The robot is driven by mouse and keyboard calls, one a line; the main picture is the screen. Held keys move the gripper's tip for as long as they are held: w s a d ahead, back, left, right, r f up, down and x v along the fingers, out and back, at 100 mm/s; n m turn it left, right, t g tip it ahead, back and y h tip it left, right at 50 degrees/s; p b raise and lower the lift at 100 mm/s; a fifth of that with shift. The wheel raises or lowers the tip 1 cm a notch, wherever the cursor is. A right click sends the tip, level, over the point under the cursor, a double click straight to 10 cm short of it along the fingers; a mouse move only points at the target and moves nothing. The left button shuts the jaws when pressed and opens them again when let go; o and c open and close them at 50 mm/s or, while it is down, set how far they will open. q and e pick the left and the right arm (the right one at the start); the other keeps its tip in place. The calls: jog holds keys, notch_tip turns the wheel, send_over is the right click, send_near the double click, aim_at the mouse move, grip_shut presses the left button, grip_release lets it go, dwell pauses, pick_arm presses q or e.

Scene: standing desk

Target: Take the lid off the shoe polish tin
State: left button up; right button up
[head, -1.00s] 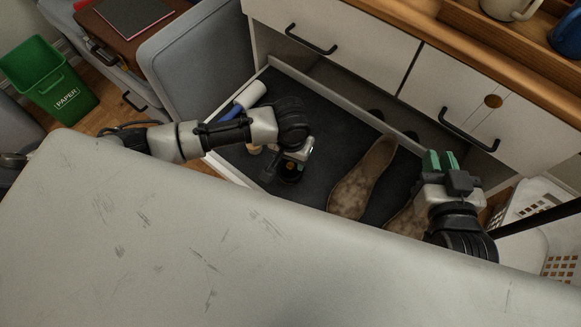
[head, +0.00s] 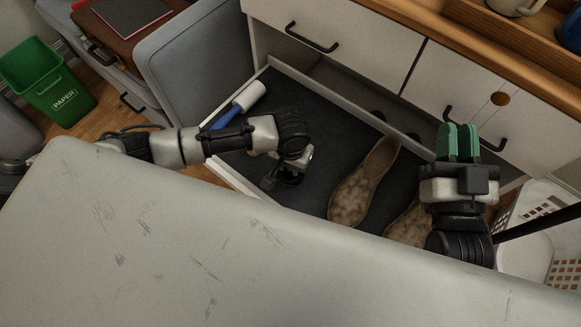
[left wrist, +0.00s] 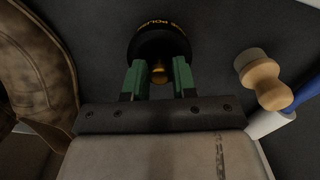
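The shoe polish tin (left wrist: 158,42) is round and black with yellow lettering and a brass knob (left wrist: 158,72) on its lid. In the left wrist view it lies at the top middle on the dark drawer floor, and its lid is on. My left gripper (left wrist: 158,78) is open, with its green fingers either side of the knob and a gap showing on both sides. In the head view my left gripper (head: 284,176) is over the tin, which it largely hides.
The open drawer also holds brown shoes (head: 365,180), a blue-handled lint roller (head: 250,96) and a wooden brush (left wrist: 262,82) right of the tin in the wrist view. The cabinet front (head: 340,45) stands behind. A white basket (head: 530,200) is at right.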

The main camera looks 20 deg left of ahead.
pick_arm(q)
grip_shut()
jog(key=shift+r, duration=0.1)
